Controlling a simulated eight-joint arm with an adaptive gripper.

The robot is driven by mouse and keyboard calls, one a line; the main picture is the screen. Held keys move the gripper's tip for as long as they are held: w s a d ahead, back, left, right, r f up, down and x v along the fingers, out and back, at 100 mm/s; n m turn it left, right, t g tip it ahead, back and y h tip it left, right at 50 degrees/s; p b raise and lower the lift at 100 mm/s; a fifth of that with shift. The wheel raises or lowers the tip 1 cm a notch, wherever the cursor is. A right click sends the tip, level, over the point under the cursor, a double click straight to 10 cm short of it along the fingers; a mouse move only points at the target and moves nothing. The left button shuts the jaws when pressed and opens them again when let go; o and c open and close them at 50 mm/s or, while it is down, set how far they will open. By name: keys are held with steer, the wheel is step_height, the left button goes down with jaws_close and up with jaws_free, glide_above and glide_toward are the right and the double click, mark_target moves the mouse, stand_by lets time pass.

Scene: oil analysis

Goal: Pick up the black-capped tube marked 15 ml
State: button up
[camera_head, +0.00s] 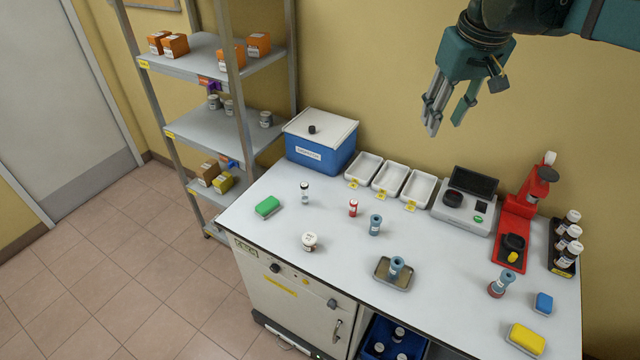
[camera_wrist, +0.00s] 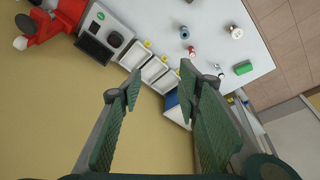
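My gripper (camera_head: 448,116) hangs high above the back of the bench, with its fingers apart and nothing between them. In the wrist view its fingers (camera_wrist: 160,84) are spread, with the wall and bench edge beyond. A small clear tube with a dark cap (camera_head: 305,192) stands upright on the bench at the back left, near a green block. It looks like the black-capped tube, but its marking is too small to read. A small item at the same place shows in the wrist view (camera_wrist: 219,75). My gripper is far from it, up and to the right.
A red-labelled vial (camera_head: 353,207), a grey-blue container (camera_head: 375,225) and a white-capped jar (camera_head: 309,241) stand near the tube. The green block (camera_head: 267,206) lies left. White trays (camera_head: 418,189), a blue cooler (camera_head: 320,145) and a red stand (camera_head: 516,225) line the back.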

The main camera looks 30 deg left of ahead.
steer(key=w+a+f+n+g, duration=0.1)
steer(key=w+a+f+n, duration=0.1)
steer(key=a, duration=0.8)
steer(key=w+a+f+n+g, duration=0.1)
steer(key=w+a+f+n, duration=0.1)
steer(key=a, duration=0.9)
steer(key=n+h, duration=0.1)
steer(key=n, duration=0.2)
glide_above(305, 197)
steer(key=w, duration=0.1)
step_height(305, 197, down, 7)
steer(key=shift+g, duration=0.4)
steer(key=f, duration=2.8)
steer(key=shift+w+a+f+b, duration=0.1)
steer(key=shift+a+f+b, duration=0.05)
steer(key=shift+a+b, duration=0.2)
steer(key=shift+f, duration=0.3)
steer(key=shift+f, duration=0.15)
steer(key=shift+f, duration=1.15)
steer(key=shift+f, duration=0.15)
steer(key=shift+f, duration=2.45)
